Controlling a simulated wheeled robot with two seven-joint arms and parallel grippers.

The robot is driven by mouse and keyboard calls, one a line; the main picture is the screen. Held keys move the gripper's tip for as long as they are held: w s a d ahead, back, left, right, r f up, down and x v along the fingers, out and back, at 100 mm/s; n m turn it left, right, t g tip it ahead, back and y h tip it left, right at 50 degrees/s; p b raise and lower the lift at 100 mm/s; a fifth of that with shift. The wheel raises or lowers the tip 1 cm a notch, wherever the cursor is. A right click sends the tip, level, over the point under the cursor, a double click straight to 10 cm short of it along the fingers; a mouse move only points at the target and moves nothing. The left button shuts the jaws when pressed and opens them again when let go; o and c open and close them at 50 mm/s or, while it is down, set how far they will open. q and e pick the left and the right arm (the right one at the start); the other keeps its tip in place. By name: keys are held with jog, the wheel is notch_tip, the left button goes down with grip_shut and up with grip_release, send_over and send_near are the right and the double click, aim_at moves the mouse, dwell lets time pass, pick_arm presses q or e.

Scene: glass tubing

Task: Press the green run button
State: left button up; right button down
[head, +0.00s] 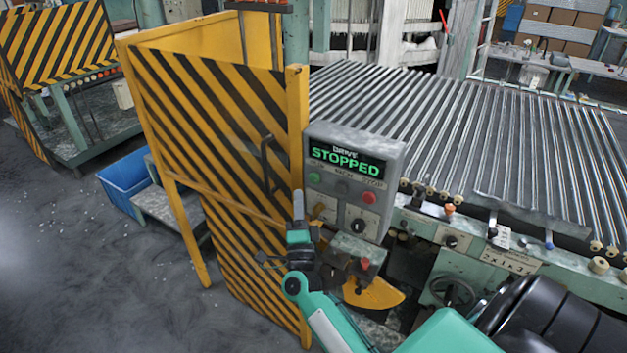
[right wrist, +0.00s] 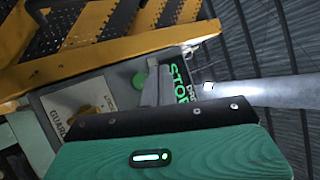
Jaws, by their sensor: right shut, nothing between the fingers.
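The green run button (head: 314,177) sits on the left of the grey control panel (head: 395,150), below a display (head: 346,160) reading "DRIVE STOPPED". My right gripper (head: 298,203) is shut and empty, its fingers pointing up just below and left of the button. In the right wrist view the green button (right wrist: 140,79) shows beside the shut fingertips (right wrist: 162,68). A gap seems to lie between them, but I cannot tell how deep it is. The left gripper is not in view.
A red button (head: 369,197) is right of the green one. Switches (head: 358,226) sit below. A yellow-black striped guard door (head: 215,130) stands close on the left. A roller conveyor (head: 440,115) lies behind the panel. A blue bin (head: 126,183) is on the floor.

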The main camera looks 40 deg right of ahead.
aim_at(315, 178)
jog(key=shift+w+d, duration=0.3)
jog(key=shift+d, duration=0.35)
jog(key=shift+w+d, duration=0.25)
jog(key=shift+d, duration=0.45)
jog(key=shift+w+d, duration=0.3)
jog(key=shift+d, duration=0.35)
jog(key=shift+d+b, duration=0.15)
jog(key=shift+b, duration=0.15)
jog(key=shift+w+d, duration=0.15)
jog(key=shift+d, duration=0.05)
dwell(0.3)
